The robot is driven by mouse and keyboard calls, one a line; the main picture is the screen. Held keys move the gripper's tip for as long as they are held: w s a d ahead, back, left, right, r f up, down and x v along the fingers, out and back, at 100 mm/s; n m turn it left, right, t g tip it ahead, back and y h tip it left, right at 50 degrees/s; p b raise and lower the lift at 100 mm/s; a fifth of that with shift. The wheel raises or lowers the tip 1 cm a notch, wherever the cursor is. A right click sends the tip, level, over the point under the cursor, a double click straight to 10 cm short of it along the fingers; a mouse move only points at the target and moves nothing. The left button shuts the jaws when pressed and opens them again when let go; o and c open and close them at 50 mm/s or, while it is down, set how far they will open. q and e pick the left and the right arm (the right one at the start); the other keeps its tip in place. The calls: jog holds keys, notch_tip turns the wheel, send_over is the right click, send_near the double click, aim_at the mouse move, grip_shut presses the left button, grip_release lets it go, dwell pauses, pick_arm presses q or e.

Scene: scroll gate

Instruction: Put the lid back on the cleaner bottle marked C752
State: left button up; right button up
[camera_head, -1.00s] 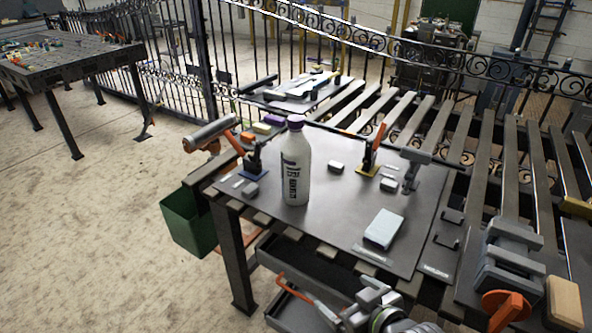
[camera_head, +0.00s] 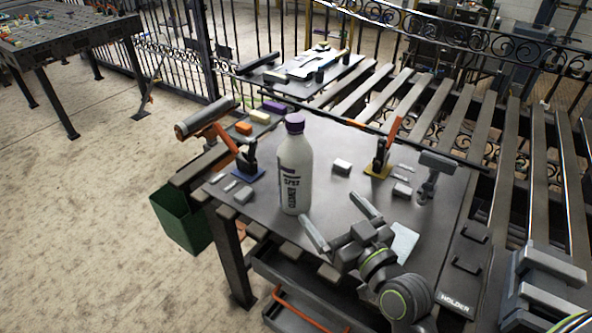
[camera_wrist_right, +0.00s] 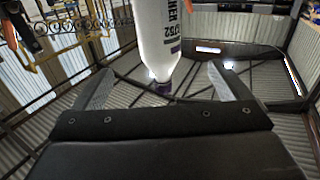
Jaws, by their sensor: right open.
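The white cleaner bottle (camera_head: 294,178) stands upright on the dark worktable (camera_head: 335,140). A purple top (camera_head: 295,123) sits at its mouth. My right gripper (camera_head: 329,206) is open and empty, to the right and near side of the bottle. Its two fingers point toward the bottle and are apart from it. In the right wrist view the gripper's fingers (camera_wrist_right: 158,82) show spread. My left gripper is not in view.
An orange-handled clamp (camera_head: 247,160) stands left of the bottle and another (camera_head: 380,160) to its right. A small white block (camera_head: 342,166) lies between. A pale box (camera_head: 404,243) is partly hidden by my right gripper. A green bin (camera_head: 180,218) hangs at the table's left.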

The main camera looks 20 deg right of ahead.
aim_at(304, 176)
jog(key=w+p, duration=0.1)
jog(key=w, duration=0.2)
jog(key=w+a+p, duration=0.1)
jog(key=w, duration=0.3)
jog(key=w+a+p, duration=0.1)
jog(key=w, duration=0.3)
jog(key=shift+w+a+f+p, duration=0.15)
jog(key=shift+w+p, duration=0.15)
jog(key=shift+w, duration=0.3)
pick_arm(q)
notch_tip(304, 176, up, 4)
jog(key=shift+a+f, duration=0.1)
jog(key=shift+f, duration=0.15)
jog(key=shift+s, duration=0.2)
